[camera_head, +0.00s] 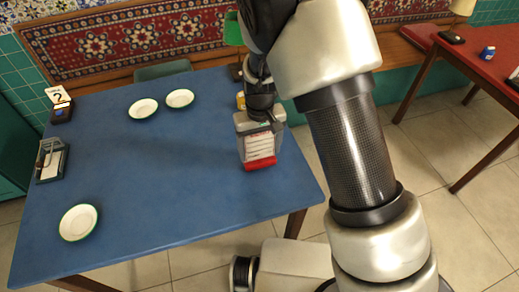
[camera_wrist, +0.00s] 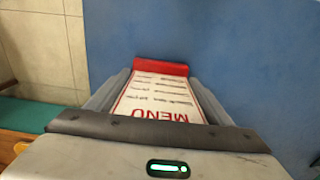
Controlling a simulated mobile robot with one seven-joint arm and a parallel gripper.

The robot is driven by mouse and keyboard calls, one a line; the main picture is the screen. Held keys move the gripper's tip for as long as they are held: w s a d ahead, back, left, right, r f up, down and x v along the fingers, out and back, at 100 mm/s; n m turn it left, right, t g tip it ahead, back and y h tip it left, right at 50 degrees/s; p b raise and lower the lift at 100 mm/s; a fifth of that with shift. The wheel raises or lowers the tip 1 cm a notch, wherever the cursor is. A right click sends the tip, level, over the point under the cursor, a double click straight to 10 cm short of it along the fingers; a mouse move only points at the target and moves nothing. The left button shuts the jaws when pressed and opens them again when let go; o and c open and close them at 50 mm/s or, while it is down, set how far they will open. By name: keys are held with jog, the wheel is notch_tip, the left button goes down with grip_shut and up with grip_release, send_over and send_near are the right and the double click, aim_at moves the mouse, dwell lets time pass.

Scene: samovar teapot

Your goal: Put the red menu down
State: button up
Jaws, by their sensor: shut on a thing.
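The red menu (camera_head: 259,160) has a white face with lines of text and a red band at its lower end. My gripper (camera_head: 260,148) is shut on it near the right edge of the blue table (camera_head: 150,190). In the wrist view the menu (camera_wrist: 158,100) lies between the two grey fingers of my gripper (camera_wrist: 160,92), with the word MENU nearest the palm and the red band farthest out. Blue tabletop shows beyond the red band. I cannot tell whether the menu touches the table.
Two plates (camera_head: 143,108) (camera_head: 180,98) are at the back and another plate (camera_head: 78,222) at the front left. A tray with a white pad (camera_head: 50,163) and a card stand (camera_head: 60,105) are along the left edge. A green lamp (camera_head: 233,30) stands behind my gripper. The table's middle is clear.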

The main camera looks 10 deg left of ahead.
jog(key=shift+f, duration=0.15)
jog(key=shift+f, duration=0.15)
jog(key=o, duration=1.1)
